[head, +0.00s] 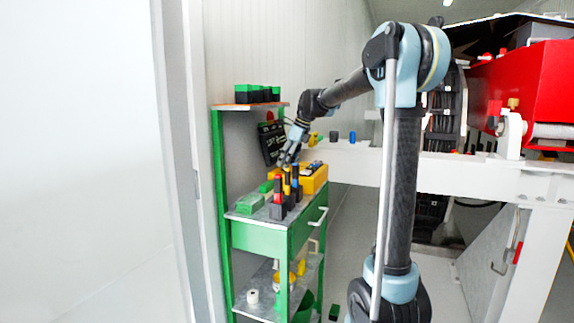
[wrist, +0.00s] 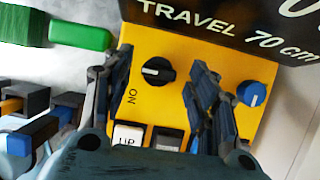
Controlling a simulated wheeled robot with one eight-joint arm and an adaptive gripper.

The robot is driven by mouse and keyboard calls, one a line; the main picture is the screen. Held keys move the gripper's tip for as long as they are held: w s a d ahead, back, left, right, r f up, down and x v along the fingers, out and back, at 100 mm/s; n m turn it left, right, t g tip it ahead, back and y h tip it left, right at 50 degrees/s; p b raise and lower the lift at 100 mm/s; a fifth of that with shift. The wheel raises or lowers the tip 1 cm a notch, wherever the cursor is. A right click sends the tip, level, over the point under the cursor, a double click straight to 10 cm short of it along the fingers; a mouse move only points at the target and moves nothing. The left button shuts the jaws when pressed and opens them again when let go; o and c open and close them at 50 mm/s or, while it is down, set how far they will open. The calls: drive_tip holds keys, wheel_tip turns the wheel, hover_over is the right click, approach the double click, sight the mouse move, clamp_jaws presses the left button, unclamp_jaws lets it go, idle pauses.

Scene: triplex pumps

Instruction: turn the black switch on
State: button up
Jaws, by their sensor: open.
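The black switch (wrist: 158,72) is a round knob with a white mark on the top of a yellow box (wrist: 200,50). Its white mark points to the left in the wrist view, and the word ON is printed below and left of it. My gripper (wrist: 160,78) is open, with one finger on each side of the switch. I cannot tell whether either finger touches it. In the head view my gripper (head: 289,160) is over the shelf, by the yellow box (head: 315,178). The switch is not discernible there.
A blue knob (wrist: 252,93) sits right of the switch, outside the right finger. A white UP button (wrist: 127,135) and a dark button (wrist: 168,139) lie below. A black TRAVEL 70 cm sign (wrist: 235,25) borders the box.

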drive_tip(key=shift+a+f, duration=0.15)
drive_tip(key=shift+f, duration=0.25)
drive_tip(key=c, duration=1.1)
drive_tip(key=shift+o, duration=0.2)
drive_tip(key=shift+w+n, duration=0.1)
drive_tip(key=shift+n, duration=0.3)
drive_tip(key=n+g, duration=0.1)
drive_tip(key=n, duration=0.1)
drive_tip(key=n+g, duration=0.1)
drive_tip(key=n, duration=0.2)
drive_tip(key=shift+w+n+g, duration=0.2)
drive_tip(key=shift+n+g, duration=0.1)
drive_tip(key=n+g, duration=0.1)
drive_tip(key=n, duration=0.4)
drive_tip(key=shift+w+g+h, duration=0.15)
drive_tip(key=shift+g+h, duration=0.25)
drive_tip(key=shift+n, duration=0.4)
drive_tip(key=o, duration=1.1)
drive_tip(key=shift+c, duration=0.2)
